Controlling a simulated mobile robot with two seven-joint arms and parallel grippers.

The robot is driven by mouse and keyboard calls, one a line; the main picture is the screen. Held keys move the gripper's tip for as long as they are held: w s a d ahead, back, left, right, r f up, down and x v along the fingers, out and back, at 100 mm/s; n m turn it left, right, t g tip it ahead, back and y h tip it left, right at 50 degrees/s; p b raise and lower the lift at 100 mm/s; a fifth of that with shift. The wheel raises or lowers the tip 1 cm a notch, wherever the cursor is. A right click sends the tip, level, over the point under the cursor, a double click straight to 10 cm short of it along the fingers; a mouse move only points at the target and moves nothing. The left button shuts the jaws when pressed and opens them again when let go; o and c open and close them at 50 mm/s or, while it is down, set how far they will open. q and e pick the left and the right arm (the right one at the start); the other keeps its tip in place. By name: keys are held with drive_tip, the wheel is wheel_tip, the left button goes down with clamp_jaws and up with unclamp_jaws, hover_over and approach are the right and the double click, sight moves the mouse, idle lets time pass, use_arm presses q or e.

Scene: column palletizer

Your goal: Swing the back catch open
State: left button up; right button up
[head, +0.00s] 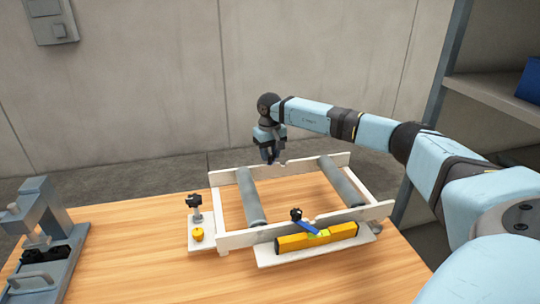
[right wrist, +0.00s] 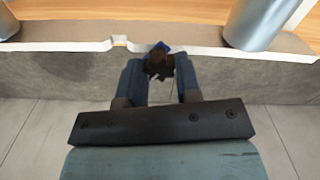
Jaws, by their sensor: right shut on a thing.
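The back catch (right wrist: 159,65) shows in the right wrist view as a dark knob with a bit of blue beside it, at the white back rail (right wrist: 60,46). My right gripper (right wrist: 160,76) has its two fingers on either side of this knob and is shut on it. In the head view the right gripper (head: 270,158) points down at the back rail, and its fingers hide most of the back catch. A front catch, a blue lever (head: 306,227) with a black knob, sits at the front rail (head: 250,238). My left gripper is not in view.
Two grey rollers (head: 250,196) (head: 342,182) lie across the white frame on the wooden table (head: 130,240). A yellow spirit level (head: 290,241) is at the front. A small plate with a black knob (head: 194,200) is left of the frame. A grey-blue fixture (head: 48,215) stands far left.

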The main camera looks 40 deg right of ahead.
sight(270, 155)
idle(0.3)
drive_tip(key=o, duration=0.9)
drive_tip(key=shift+o, duration=0.2)
wheel_tip(270, 155, up, 14)
drive_tip(key=shift+b, duration=0.45)
drive_tip(key=shift+f, duration=0.15)
